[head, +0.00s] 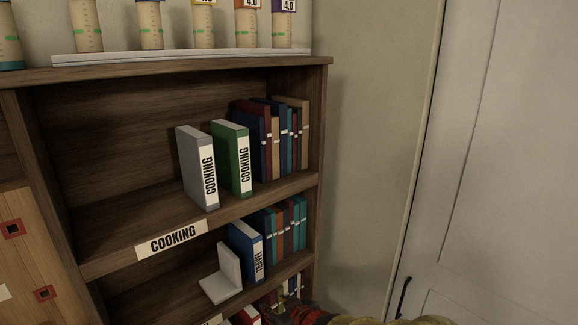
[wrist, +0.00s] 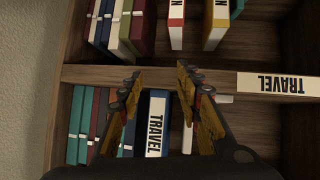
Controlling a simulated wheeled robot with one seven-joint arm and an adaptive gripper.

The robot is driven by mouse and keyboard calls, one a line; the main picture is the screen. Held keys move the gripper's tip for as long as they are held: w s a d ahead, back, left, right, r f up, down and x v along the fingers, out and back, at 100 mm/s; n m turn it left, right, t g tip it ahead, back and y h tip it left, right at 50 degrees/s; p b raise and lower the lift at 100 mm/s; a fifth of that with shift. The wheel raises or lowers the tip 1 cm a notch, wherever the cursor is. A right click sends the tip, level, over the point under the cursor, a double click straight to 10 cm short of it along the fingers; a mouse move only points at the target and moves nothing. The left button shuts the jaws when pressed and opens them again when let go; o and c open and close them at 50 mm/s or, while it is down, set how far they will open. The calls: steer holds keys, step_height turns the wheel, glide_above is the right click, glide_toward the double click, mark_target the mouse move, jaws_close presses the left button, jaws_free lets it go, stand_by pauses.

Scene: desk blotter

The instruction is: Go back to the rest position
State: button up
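My gripper (wrist: 160,80) is open in the wrist view, its two fingers apart with nothing held between them. It is in front of the edge of the shelf labelled TRAVEL. A blue TRAVEL book (wrist: 155,128) stands on that shelf, seen behind the fingers; it also shows upright in the head view (head: 246,250). In the head view, only part of my gripper and arm shows at the bottom edge, low in front of the bookcase.
Above, grey (head: 198,168) and green (head: 231,158) COOKING books stand upright on the COOKING shelf. A white bookend (head: 228,272) is left of the TRAVEL book. A red book (head: 246,316) shows on the lower shelf. A pale door (head: 510,150) is at right.

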steer(key=s+d+m+g+h, duration=0.3)
steer(key=s+d+g+h, duration=0.15)
steer(key=s+d, duration=0.9)
steer(key=s+d+r+m, duration=0.2)
steer(key=s+d+r, duration=0.3)
steer(key=s, duration=0.2)
steer(key=s+d+r+m+h, duration=0.1)
steer(key=s+d+r+m, duration=0.1)
steer(key=s+d+r, duration=0.2)
steer(key=s+r, duration=0.2)
steer(key=s, duration=0.1)
steer(key=shift+s+d+m, duration=0.2)
steer(key=shift+d+m, duration=0.15)
steer(key=shift+m, duration=0.05)
steer(key=shift+t, duration=0.25)
